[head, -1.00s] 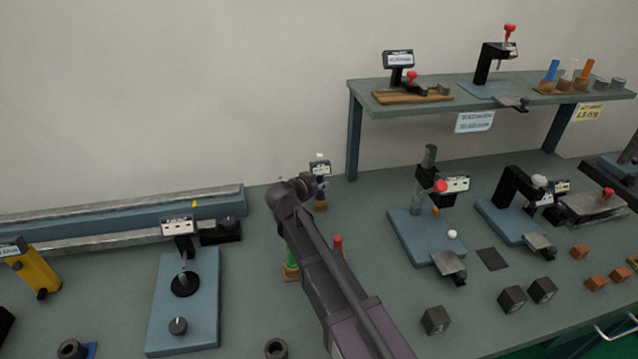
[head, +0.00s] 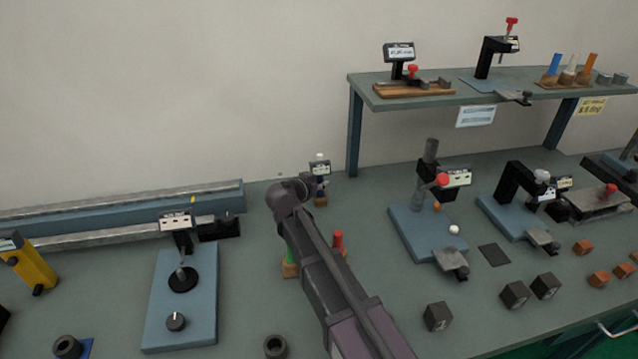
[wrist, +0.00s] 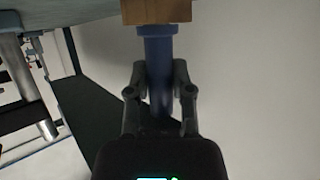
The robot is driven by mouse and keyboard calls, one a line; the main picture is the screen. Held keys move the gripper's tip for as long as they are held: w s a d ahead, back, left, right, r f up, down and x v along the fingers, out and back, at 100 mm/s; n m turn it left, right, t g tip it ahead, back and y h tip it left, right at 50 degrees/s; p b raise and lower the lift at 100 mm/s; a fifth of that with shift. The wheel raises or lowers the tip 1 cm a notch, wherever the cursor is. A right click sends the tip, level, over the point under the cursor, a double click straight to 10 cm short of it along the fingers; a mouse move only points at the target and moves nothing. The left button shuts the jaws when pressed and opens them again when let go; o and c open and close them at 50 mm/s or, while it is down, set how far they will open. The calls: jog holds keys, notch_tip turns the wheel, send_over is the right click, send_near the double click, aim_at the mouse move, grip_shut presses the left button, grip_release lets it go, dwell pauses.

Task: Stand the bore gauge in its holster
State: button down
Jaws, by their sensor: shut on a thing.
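The bore gauge (head: 320,168), with a small display head and a white top, stands upright behind the end of my arm in the head view. A small wooden block (head: 321,202), which looks like its holster, is directly under it. In the wrist view my gripper (wrist: 160,98) is shut on the gauge's blue stem (wrist: 158,48). The stem meets the wooden block (wrist: 157,11) at the top of that view. How deep the stem sits in the block is hidden. My arm hides most of the gripper in the head view.
A green piece in a wooden block (head: 290,269) and a red-topped piece (head: 338,241) stand close beside my arm. A blue-based gauge stand (head: 182,300) is left, another (head: 428,237) right. A raised shelf (head: 480,88) stands at the back right.

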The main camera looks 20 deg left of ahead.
jog(key=shift+c, duration=2.1)
grip_release()
